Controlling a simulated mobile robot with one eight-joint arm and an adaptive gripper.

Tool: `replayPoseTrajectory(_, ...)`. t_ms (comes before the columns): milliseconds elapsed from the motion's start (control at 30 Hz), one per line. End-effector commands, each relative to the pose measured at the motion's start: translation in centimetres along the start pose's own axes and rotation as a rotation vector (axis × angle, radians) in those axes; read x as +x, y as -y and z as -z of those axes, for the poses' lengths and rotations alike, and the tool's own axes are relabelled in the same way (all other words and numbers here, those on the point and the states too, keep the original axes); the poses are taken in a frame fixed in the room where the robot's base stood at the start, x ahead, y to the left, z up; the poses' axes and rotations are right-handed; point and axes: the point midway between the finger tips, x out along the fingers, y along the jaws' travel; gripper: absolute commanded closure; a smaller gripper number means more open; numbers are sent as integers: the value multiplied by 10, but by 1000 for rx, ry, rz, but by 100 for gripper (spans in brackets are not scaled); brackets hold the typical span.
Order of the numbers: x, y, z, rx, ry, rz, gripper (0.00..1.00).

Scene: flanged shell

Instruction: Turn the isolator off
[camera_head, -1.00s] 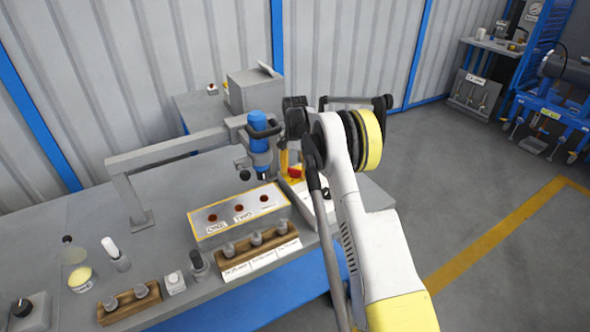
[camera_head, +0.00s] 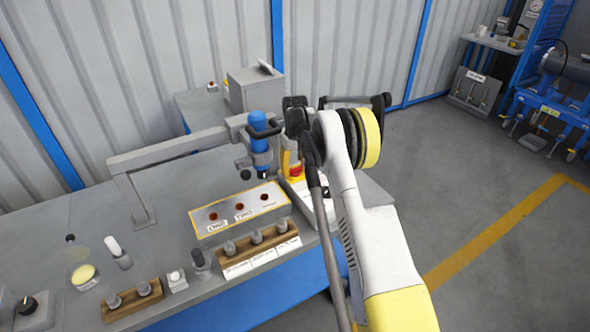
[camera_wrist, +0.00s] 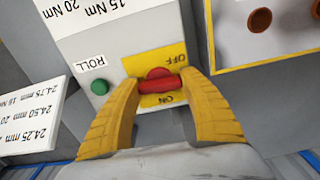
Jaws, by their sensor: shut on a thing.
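The isolator is a red handle (camera_wrist: 158,88) on a yellow plate (camera_wrist: 178,58) marked OFF and ON, on the face of a grey box (camera_wrist: 115,40). In the wrist view the handle lies nearly level across the picture, between the two words. My gripper (camera_wrist: 160,84) has its yellow fingers on either side of the handle, shut on it. In the head view the red of the isolator (camera_head: 296,171) shows beside the yellow fingers, partly hidden by my arm.
A green ROLL button (camera_wrist: 99,87) sits beside the isolator. A yellow-edged box with holes (camera_head: 240,212) stands close to the left in the head view. A blue tool on a grey arm (camera_head: 259,135) stands close by. Wooden holders (camera_head: 250,250) line the bench front.

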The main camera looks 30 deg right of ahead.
Motion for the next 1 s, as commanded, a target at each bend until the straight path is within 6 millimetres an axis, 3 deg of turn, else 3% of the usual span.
replayPoseTrajectory(733,1,0,0,-83,2,0,80)
replayPoseTrajectory(767,1,0,0,-83,2,0,40)
replayPoseTrajectory(800,1,0,0,-82,1,0,28)
replayPoseTrajectory(1000,0,0,0,-82,1,0,26)
